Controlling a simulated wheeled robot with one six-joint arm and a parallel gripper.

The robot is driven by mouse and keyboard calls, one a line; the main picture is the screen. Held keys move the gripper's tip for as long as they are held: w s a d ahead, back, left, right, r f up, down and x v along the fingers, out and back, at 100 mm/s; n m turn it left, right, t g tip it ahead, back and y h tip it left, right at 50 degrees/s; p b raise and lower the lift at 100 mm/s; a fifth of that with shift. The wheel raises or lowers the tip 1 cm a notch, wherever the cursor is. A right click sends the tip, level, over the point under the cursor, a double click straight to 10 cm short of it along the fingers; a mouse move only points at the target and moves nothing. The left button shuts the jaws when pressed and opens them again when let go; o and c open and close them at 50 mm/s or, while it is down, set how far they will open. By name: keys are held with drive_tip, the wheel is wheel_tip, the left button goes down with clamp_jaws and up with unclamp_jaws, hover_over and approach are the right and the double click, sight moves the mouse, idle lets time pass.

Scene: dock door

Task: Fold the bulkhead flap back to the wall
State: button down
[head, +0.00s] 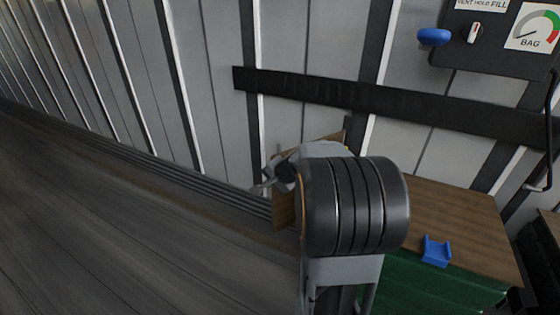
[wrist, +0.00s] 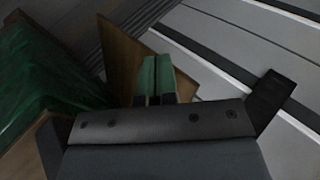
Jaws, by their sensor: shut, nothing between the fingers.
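The bulkhead flap appears to be the brown wooden panel (head: 284,208) that stands out from the ribbed wall. In the head view my arm hides much of it. In the wrist view the panel (wrist: 122,58) stands upright to the left of my fingers, with its edge close to them. My gripper (head: 262,187) is shut and empty beside the panel. Its green fingertips are together in the wrist view (wrist: 157,66). I cannot tell whether they touch the panel.
A green cabinet with a wooden top (head: 455,215) stands at the right, with a blue cradle (head: 436,251) on it. A black strip (head: 310,89) runs along the wall. A control panel with a blue knob (head: 433,37) is at upper right. The floor at left (head: 110,220) is clear.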

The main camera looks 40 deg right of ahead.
drive_tip(key=w+d+m+t+h+p, duration=0.15)
drive_tip(key=d+m, duration=0.25)
drive_tip(key=d, duration=0.5)
drive_tip(key=b+x, duration=0.1)
drive_tip(key=x, duration=0.8)
drive_tip(key=shift+d, duration=0.25)
drive_tip(key=shift+w+m, duration=0.15)
drive_tip(key=shift+m, duration=0.15)
